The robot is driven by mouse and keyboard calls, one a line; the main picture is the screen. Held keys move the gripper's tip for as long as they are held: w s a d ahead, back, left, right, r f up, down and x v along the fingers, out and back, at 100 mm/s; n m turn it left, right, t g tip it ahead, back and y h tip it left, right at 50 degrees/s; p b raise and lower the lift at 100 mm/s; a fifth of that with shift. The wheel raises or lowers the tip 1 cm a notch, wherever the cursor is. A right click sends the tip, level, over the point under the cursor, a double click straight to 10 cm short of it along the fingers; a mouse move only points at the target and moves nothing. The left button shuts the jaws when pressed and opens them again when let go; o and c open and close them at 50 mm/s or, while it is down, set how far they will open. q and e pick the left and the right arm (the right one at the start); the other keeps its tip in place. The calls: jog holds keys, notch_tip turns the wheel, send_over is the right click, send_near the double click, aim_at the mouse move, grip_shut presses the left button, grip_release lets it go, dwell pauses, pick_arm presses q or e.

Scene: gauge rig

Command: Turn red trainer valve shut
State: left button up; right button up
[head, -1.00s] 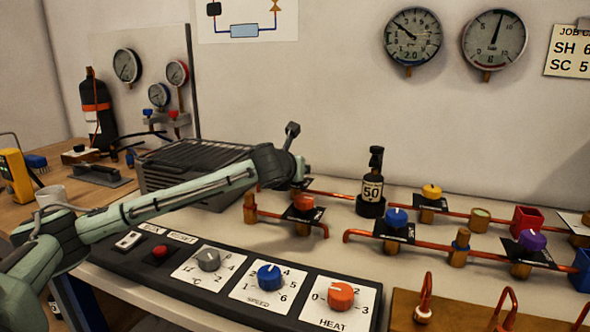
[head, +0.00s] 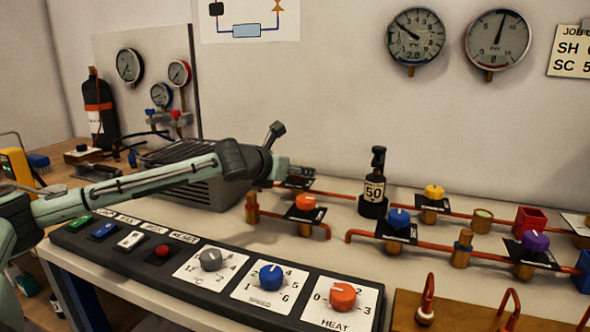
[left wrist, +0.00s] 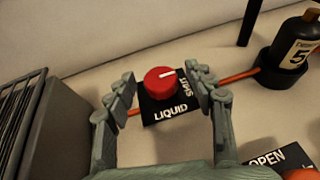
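The red valve knob (left wrist: 160,79) shows in the left wrist view, with a white pointer mark aimed right toward the SHUT lettering. It sits on a black plate (left wrist: 172,108) marked LIQUID and SHUT, on a copper pipe (left wrist: 238,77). My left gripper (left wrist: 163,88) is open, with one finger on each side of the knob and gaps between. In the head view my left gripper (head: 300,171) is over the back of the bench and hides the red knob; part of its black plate (head: 295,184) shows. My right gripper is not in view.
A grey slatted box (head: 205,190) stands left of the valve. A dark bottle (head: 373,185) stands to its right. An orange knob (head: 306,203) is in front, by the OPEN label. The control panel (head: 150,262) runs along the bench front.

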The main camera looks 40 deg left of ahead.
pick_arm(q)
jog(key=v, duration=1.2)
dwell(0.6)
